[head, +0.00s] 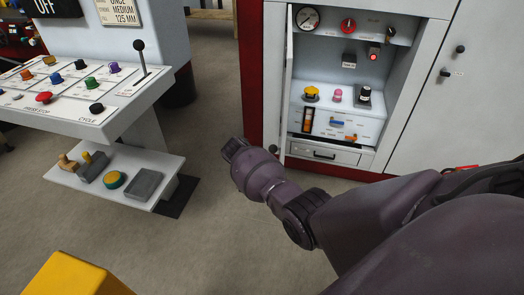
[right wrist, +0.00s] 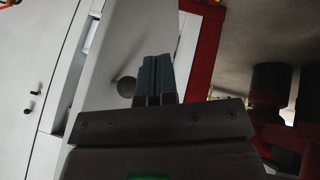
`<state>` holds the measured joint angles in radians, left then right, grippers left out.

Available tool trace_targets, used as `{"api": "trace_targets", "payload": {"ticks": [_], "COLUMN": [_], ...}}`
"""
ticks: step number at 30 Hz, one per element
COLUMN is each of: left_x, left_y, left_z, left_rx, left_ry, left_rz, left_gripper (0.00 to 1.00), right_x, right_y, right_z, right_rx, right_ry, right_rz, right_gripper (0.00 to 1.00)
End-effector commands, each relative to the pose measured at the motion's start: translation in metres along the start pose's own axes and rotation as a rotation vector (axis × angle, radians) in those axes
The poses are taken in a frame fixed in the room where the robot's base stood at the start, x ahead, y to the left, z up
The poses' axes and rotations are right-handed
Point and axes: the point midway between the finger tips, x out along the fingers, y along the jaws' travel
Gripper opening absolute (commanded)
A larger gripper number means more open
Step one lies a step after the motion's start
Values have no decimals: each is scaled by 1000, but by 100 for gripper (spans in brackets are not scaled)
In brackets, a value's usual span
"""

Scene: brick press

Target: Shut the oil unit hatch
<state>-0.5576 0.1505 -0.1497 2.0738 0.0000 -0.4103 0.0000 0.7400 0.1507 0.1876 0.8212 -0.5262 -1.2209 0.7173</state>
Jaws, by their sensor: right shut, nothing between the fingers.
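The oil unit hatch (head: 287,95) stands open at the left side of the cabinet compartment, seen almost edge-on in the head view. Its dark round knob (head: 274,149) is near the lower end. In the right wrist view the hatch is a pale panel (right wrist: 125,45) with the knob (right wrist: 126,87) just left of my fingers. My right gripper (head: 232,147) is left of the hatch, on its outer side, near knob height. Its fingers (right wrist: 156,78) are shut and empty. I cannot tell whether they touch the panel. My left gripper is not in view.
The open compartment holds a gauge (head: 307,19), a red valve knob (head: 348,25), a yellow knob (head: 311,94) and a drawer (head: 324,154). A control console (head: 130,100) with a lower shelf (head: 150,194) stands at left. A yellow block (head: 75,277) is at front left. Floor between is clear.

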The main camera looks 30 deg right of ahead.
Motion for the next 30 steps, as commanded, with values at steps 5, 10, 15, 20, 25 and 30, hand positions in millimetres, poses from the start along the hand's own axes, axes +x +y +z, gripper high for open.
{"api": "trace_targets", "payload": {"ticks": [5, 10, 15, 20, 25, 30], "left_x": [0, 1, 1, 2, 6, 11], "left_y": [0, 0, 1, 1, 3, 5], "left_z": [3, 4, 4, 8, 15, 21], "left_rx": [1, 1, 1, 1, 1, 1], "left_ry": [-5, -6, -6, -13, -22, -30], "left_rz": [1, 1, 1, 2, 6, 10], "left_gripper": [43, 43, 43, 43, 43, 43], "right_x": [-38, -68, -80, -69, -41, -11], "right_y": [-19, -28, -30, -29, -25, -21], "right_z": [-42, -64, -72, -70, -65, -62], "right_rx": [72, 118, 138, 140, 137, 137], "right_ry": [-53, -83, -95, -99, -101, -101], "right_rz": [88, 148, 176, 182, 184, 182], "right_gripper": [0, 0, 0, 0, 0, 0]}}
